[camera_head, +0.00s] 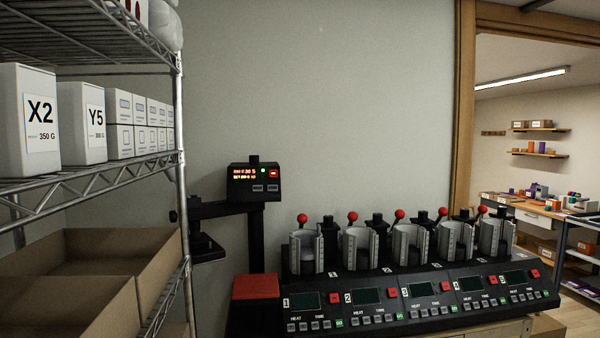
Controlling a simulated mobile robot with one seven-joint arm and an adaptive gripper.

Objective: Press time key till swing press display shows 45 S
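The swing press (207,210) stands left of centre against the wall, with a black control box on its column. The box's display (244,174) glows with small orange-red text; the upper line seems to end in "30 S", though it is small and blurred. Two grey keys (265,188) sit side by side below the display; their labels are too small to read. My gripper is not in view.
A row of mug presses (420,290) with dark screens, keys and red-knobbed levers fills the lower right. A wire shelf (95,180) with white boxes and open cartons stands close at left. A red block (256,287) sits below the control box. A doorway opens at far right.

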